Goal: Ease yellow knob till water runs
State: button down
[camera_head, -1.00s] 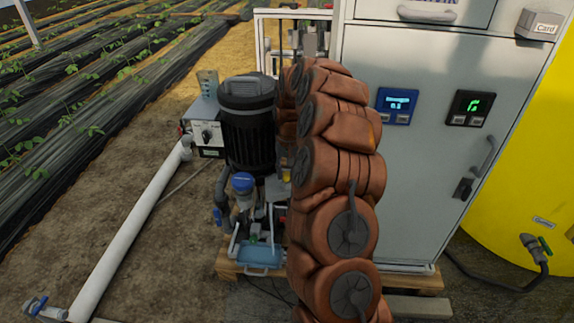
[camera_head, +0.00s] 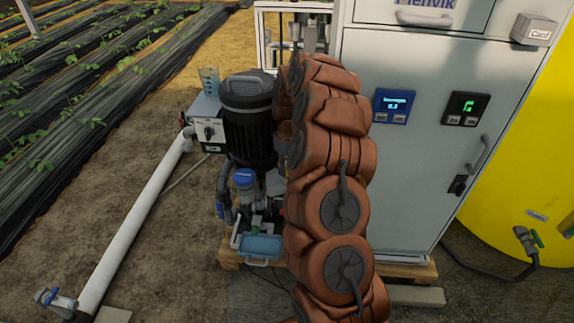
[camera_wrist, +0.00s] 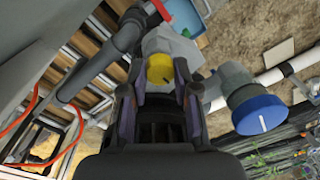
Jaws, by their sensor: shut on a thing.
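The yellow knob (camera_wrist: 160,70) shows in the wrist view on a light grey valve body (camera_wrist: 172,44). My gripper (camera_wrist: 157,78) has its two dark fingers on either side of the knob and is shut on it. In the head view my copper-coloured arm covers the knob and the gripper. No running water is visible in either view. A blue tray (camera_head: 260,248) sits low in front of the skid, and its corner shows in the wrist view (camera_wrist: 188,14).
A blue-capped fitting (camera_wrist: 258,113) stands close to the right of my gripper. A dark pipe (camera_wrist: 118,42) runs on its left. A black pump (camera_head: 248,115) and the grey cabinet (camera_head: 415,165) flank my arm. Open soil lies left.

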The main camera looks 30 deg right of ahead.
jog(key=shift+s+f, duration=0.1)
dwell(0.4)
jog(key=c, duration=0.9)
grip_release()
jog(key=shift+o, duration=0.2)
jog(key=shift+r, duration=0.2)
notch_tip(320, 180, up, 12)
jog(key=shift+d+f, duration=0.15)
jog(key=shift+d, duration=0.1)
